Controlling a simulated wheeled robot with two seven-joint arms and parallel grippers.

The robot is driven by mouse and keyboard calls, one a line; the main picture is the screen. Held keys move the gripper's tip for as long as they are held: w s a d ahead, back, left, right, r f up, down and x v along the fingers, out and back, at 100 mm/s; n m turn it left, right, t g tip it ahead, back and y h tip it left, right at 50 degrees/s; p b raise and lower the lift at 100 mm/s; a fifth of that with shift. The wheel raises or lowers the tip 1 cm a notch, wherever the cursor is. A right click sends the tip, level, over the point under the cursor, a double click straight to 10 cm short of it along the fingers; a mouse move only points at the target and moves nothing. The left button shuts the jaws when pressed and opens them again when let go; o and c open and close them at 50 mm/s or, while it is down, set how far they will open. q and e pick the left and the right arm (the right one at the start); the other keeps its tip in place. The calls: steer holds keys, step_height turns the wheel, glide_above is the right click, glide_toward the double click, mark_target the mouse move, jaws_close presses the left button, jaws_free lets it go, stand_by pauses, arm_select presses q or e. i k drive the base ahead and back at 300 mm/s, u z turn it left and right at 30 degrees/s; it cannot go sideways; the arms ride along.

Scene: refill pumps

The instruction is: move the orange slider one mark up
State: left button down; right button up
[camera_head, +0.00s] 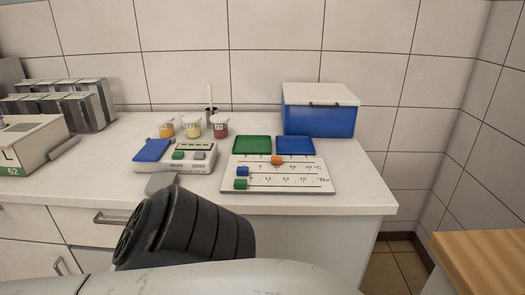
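The orange slider (278,160) sits on the top track of a white slider board (312,183) on the counter, near the middle of that track. Small tick marks and numbers run along the tracks, too small to read surely. A blue slider (243,171) is at the left end of the middle track. A green slider (241,184) is at the left end of the bottom track. A black ribbed part of my own arm rises in front of the counter, left of the board and apart from it. Neither gripper's fingertips can be made out.
A green tray (252,144) and a blue tray (296,145) lie behind the board. A blue box with white lid (320,96) stands behind them. A scale (175,162) and several small cups (193,128) are to the left. The counter right of the board is clear.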

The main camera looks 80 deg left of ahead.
mark_target(277, 160)
steer(key=u, duration=2.25)
